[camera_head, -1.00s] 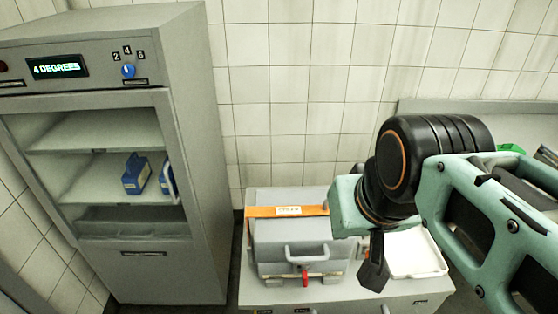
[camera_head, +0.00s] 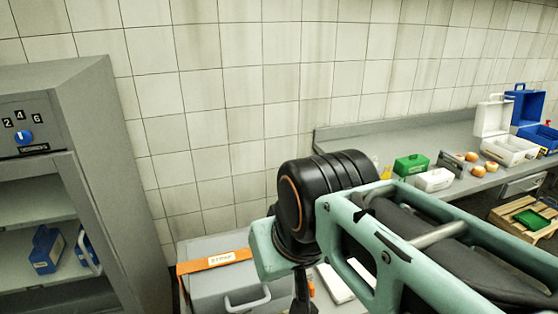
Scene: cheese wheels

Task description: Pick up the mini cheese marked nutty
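Several small round orange-tan pieces, which look like mini cheeses, sit on the counter at the right: one (camera_head: 472,157) at the back, one (camera_head: 491,167) to the right and one (camera_head: 478,171) in front. Any marking on them is too small to read, so I cannot tell which is nutty. My gripper (camera_head: 302,296) points down at the bottom middle, in front of the grey box, far to the left of the round pieces. Its fingers are partly cut off by the frame edge, and I cannot see whether they are open.
A grey box (camera_head: 215,287) with an orange strap (camera_head: 212,262) stands below my arm. The grey cabinet (camera_head: 95,130) at left holds blue containers. The counter (camera_head: 365,144) carries a green box (camera_head: 411,164), a white box (camera_head: 433,180), and open white and blue cases.

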